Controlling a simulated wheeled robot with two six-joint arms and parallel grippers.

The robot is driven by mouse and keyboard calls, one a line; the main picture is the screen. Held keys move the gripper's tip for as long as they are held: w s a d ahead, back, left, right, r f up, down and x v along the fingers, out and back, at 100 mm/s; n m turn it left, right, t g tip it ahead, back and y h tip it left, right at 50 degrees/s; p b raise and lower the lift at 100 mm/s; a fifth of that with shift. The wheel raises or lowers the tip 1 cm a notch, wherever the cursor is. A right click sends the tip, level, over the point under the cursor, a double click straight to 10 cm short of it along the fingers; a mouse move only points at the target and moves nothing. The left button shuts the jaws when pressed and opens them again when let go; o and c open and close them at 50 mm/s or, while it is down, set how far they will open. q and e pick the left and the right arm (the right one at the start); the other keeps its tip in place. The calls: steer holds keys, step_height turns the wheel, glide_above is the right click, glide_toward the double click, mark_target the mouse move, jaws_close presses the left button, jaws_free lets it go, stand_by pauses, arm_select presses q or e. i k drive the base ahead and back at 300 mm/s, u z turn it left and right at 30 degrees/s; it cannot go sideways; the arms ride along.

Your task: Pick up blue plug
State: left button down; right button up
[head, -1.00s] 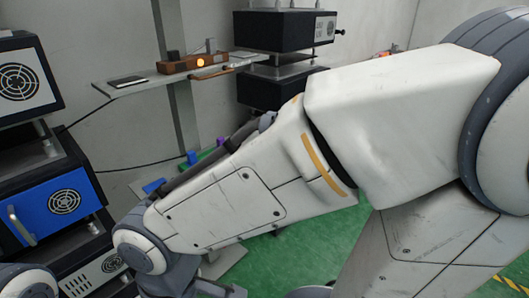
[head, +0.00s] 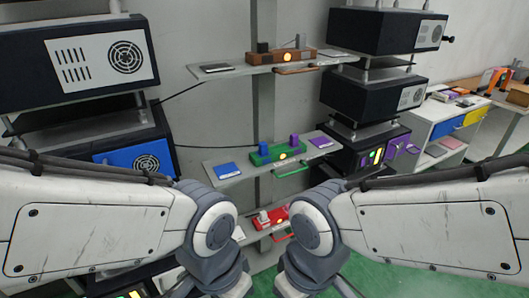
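The blue plug (head: 263,149) is a small upright block at the left end of a green fixture (head: 281,153). The fixture sits on the middle shelf of the centre post. A purple block (head: 294,141) stands at the fixture's right end. A flat blue pad (head: 227,170) lies on the shelf to the left, and a flat purple pad (head: 320,142) lies to the right. My arms come in from both sides and bend down in front of the lower shelf. Both grippers are below the picture, so what they hold is hidden.
An upper shelf holds a brown fixture (head: 281,56) with a lit lamp. A red fixture (head: 271,219) on a lower shelf is partly hidden by my arms. Dark equipment stacks (head: 79,65) flank the shelves. A white cabinet (head: 438,128) stands at the right.

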mark_target(263, 150)
steer(key=z, duration=0.15)
steer(key=k, duration=0.35)
steer(key=u, duration=1)
steer(key=i, duration=1.05)
steer(key=z, duration=0.1)
